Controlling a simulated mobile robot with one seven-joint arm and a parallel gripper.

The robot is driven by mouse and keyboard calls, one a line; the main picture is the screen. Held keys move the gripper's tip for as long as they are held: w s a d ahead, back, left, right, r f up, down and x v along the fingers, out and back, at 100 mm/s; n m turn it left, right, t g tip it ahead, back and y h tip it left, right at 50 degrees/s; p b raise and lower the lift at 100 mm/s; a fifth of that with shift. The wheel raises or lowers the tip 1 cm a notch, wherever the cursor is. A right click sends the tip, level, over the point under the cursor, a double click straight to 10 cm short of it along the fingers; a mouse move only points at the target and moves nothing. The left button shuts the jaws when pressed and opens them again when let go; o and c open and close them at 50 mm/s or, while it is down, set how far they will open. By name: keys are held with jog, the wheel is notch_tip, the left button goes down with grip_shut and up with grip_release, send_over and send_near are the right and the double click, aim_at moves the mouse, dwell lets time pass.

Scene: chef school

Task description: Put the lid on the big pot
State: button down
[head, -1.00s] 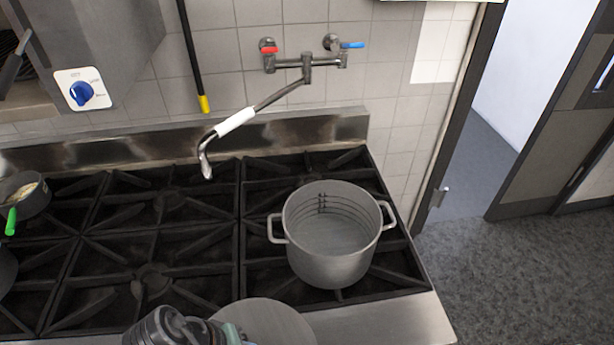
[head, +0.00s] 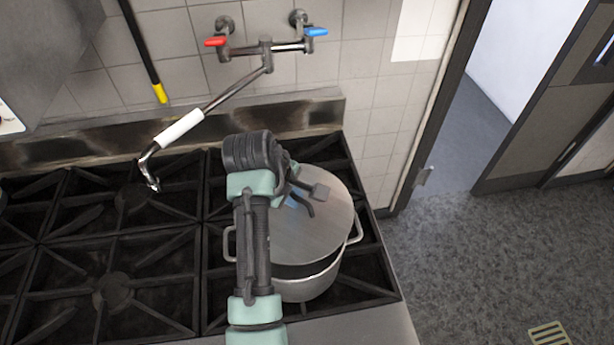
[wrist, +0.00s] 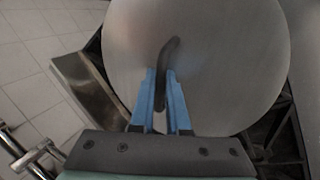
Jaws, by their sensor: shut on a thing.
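The big pot (head: 308,290) stands upright on the right of the stove, with side handles at left and right. The round grey lid (head: 325,225) is over the pot's mouth and hides most of it. A dark gap shows between the lid and the pot's near rim, so the lid is not flush there. Whether its far edge touches the pot is hidden. My gripper (head: 296,201) is above the lid, shut on its dark handle. The wrist view shows the blue fingers (wrist: 162,88) on the lid handle (wrist: 170,60), with the lid (wrist: 225,60) beyond.
A pot-filler tap (head: 180,128) reaches from the tiled wall over the stove, left of the pot. Black burner grates (head: 110,270) are bare to the left. A steel backsplash (head: 90,143) runs behind. Open floor (head: 480,270) lies to the right.

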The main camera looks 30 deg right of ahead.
aim_at(290, 213)
jog(key=shift+s+a+r, duration=0.2)
jog(key=shift+s+a, duration=0.25)
jog(key=shift+a, duration=0.3)
jog(key=shift+f+b, duration=0.25)
jog(key=shift+b, duration=0.25)
jog(key=shift+b+x, duration=0.6)
jog(key=shift+x, duration=0.25)
jog(key=shift+f+b, duration=0.25)
jog(key=shift+b, duration=0.1)
jog(key=shift+s+a+f+b, duration=0.15)
jog(key=shift+f+b, duration=0.55)
jog(key=shift+b, duration=0.3)
jog(key=shift+f, duration=0.6)
jog(key=shift+f+b, duration=0.45)
jog(key=shift+f, duration=0.15)
jog(key=c, duration=0.8)
grip_release()
